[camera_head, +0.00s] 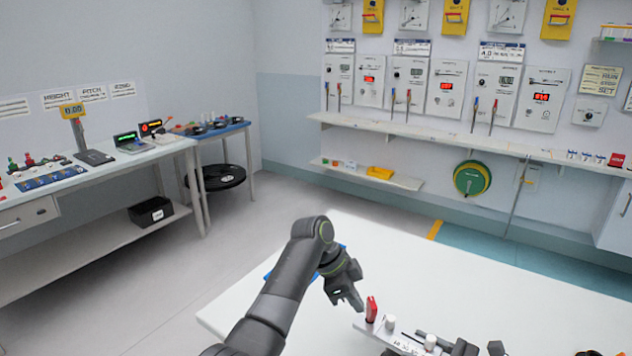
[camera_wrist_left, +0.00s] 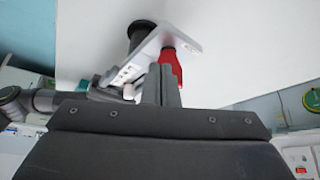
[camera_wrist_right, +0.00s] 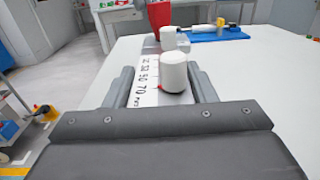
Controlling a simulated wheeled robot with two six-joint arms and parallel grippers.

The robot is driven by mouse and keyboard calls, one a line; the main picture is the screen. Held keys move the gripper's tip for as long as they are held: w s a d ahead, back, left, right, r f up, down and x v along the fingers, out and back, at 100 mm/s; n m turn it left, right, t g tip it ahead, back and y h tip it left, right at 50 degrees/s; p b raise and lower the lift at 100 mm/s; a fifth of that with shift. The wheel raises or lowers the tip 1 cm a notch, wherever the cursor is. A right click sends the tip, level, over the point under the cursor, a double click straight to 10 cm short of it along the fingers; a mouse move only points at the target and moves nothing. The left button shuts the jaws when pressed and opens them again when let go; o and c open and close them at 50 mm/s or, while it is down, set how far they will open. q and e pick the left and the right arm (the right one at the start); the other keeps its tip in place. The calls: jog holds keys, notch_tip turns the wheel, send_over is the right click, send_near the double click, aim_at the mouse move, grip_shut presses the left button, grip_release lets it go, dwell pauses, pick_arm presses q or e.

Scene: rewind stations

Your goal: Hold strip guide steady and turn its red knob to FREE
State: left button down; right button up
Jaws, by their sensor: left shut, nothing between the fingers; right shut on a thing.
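The strip guide (camera_head: 404,343) is a pale bar with printed numbers and white posts, over the white table at the lower right of the head view. Its red knob (camera_head: 371,309) stands at its left end. My left gripper (camera_head: 357,302) is shut and empty, just left of the knob; in the left wrist view its fingers (camera_wrist_left: 161,88) overlap the red knob (camera_wrist_left: 170,66), and contact cannot be told. My right gripper (camera_wrist_right: 163,88) is shut on the guide (camera_wrist_right: 147,75), fingers on both sides of it near a white post. The knob's markings are unreadable.
The white table (camera_head: 270,310) has free room left of the guide. A blue tray (camera_wrist_right: 215,34) with small items lies on it, partly hidden by my left arm in the head view. A side bench (camera_head: 130,157) and a wall shelf (camera_head: 430,133) stand farther off.

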pick_arm(q)
jog(key=shift+d, duration=0.2)
dwell(0.3)
jog(key=shift+w, duration=0.5)
jog(key=shift+w, duration=0.35)
jog(key=shift+w+d, duration=0.1)
jog(key=shift+w, duration=0.1)
dwell(0.5)
notch_tip(320, 180, up, 6)
jog(key=shift+a, duration=0.4)
dwell(0.5)
